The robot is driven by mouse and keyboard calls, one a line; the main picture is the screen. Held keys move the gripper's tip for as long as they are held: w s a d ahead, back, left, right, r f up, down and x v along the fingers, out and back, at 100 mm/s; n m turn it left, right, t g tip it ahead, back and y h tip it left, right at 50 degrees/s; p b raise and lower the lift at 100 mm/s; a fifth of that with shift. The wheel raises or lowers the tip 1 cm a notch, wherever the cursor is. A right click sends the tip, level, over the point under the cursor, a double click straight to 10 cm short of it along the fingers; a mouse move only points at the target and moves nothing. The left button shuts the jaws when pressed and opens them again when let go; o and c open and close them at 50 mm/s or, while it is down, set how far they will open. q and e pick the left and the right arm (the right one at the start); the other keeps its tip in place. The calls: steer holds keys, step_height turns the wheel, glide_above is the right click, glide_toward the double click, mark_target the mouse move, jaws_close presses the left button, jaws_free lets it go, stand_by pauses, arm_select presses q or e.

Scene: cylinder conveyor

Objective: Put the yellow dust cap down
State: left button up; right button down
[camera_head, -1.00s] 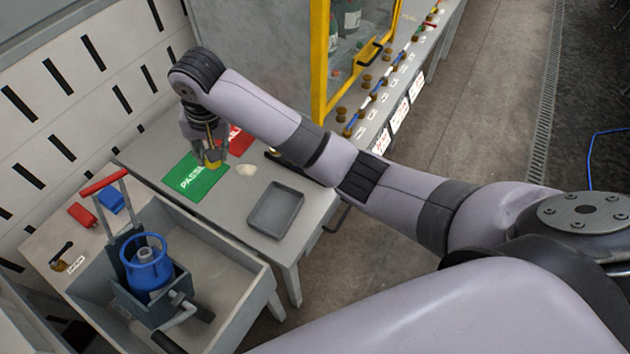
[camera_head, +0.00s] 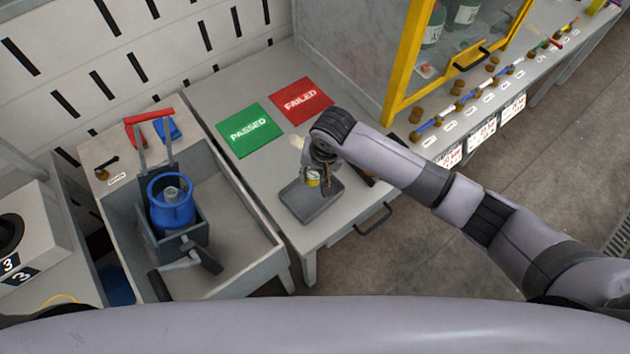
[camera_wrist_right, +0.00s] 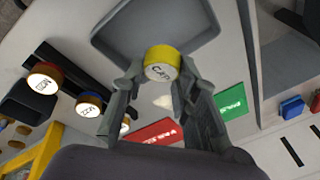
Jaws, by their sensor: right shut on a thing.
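The yellow dust cap (camera_head: 313,181) is held in my right gripper (camera_head: 319,179). In the wrist view the cap (camera_wrist_right: 161,57), with a pale lettered end, sits between the fingertips of the right gripper (camera_wrist_right: 160,75). The gripper is shut on it. In the head view the cap is over the shallow grey tray (camera_head: 296,208) on the grey table. The tray (camera_wrist_right: 130,25) shows behind the cap in the wrist view. I cannot tell how high the cap is above the tray floor. My left gripper is not in view.
A green PASSED mat (camera_head: 249,130) and a red FAILED mat (camera_head: 301,101) lie behind the tray. A small pale object (camera_head: 297,142) lies beside my gripper. A bin (camera_head: 238,225) with a blue-collared device (camera_head: 171,212) stands left. A yellow-framed cabinet (camera_head: 405,62) stands right.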

steer(key=shift+s+d+x, duration=0.15)
steer(key=shift+s+x, duration=0.05)
steer(key=shift+x, duration=0.85)
steer(key=shift+s+d+x, duration=0.15)
steer(key=shift+d+x, duration=0.05)
steer(key=shift+x, duration=0.85)
steer(key=shift+s+d+x, duration=0.15)
steer(key=shift+s+x, duration=0.05)
steer(key=shift+x, duration=0.85)
steer(key=shift+f, duration=0.25)
steer(key=shift+f, duration=0.1)
steer(key=c, duration=1.2)
jaws_free()
steer(key=shift+c, duration=0.2)
steer(key=v, duration=1.2)
steer(key=shift+r+b, duration=0.25)
steer(key=shift+b, duration=0.2)
steer(key=shift+a, duration=0.1)
